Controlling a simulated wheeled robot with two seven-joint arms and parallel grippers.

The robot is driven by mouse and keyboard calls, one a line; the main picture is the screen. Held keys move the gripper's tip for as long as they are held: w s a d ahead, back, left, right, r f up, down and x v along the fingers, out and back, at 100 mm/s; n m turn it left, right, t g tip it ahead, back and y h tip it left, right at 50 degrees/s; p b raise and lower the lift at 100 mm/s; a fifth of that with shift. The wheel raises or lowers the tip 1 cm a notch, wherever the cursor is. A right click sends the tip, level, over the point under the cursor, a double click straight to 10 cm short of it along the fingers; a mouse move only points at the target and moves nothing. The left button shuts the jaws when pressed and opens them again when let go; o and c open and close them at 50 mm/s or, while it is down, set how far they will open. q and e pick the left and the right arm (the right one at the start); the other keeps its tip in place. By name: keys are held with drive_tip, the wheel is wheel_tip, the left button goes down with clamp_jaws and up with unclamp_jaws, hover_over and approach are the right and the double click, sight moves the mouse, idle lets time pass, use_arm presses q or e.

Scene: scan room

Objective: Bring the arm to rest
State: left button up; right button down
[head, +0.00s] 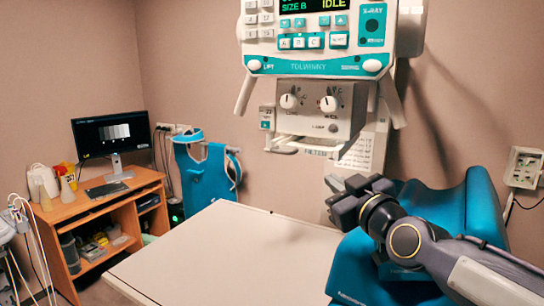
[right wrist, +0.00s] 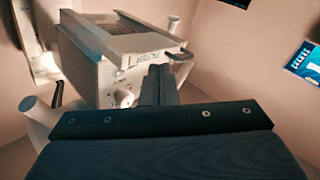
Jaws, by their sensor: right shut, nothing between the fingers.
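My right gripper (head: 350,201) shows in the head view in front of the blue padded chair, below and right of the X-ray unit's control box. Its arm comes in from the lower right. In the right wrist view its fingers (right wrist: 159,84) are together, with nothing between them. They point toward the X-ray unit's box (right wrist: 100,65), and I cannot tell the exact gap. My left gripper is in neither view.
The X-ray unit (head: 318,40) hangs over the white table (head: 225,255). A blue chair (head: 440,205) stands beneath my right arm. A wooden desk (head: 105,205) with a monitor (head: 112,134) is at the left. A blue apron (head: 207,172) hangs on the wall.

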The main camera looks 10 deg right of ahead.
drive_tip(key=s+d+f+m+g, duration=0.1)
drive_tip(key=s+f+m+g, duration=0.3)
drive_tip(key=s+f, duration=1)
drive_tip(key=s+d+f+m+g, duration=0.1)
drive_tip(key=s+f+m+g, duration=0.3)
drive_tip(key=s+f+g, duration=0.4)
drive_tip(key=s+f, duration=0.6)
drive_tip(key=s, duration=0.1)
drive_tip(key=shift+d+f+h, duration=0.25)
drive_tip(key=shift+f+h, duration=0.05)
drive_tip(key=shift+f, duration=0.1)
drive_tip(key=c, duration=2.1)
unclamp_jaws()
drive_tip(key=shift+c, duration=0.2)
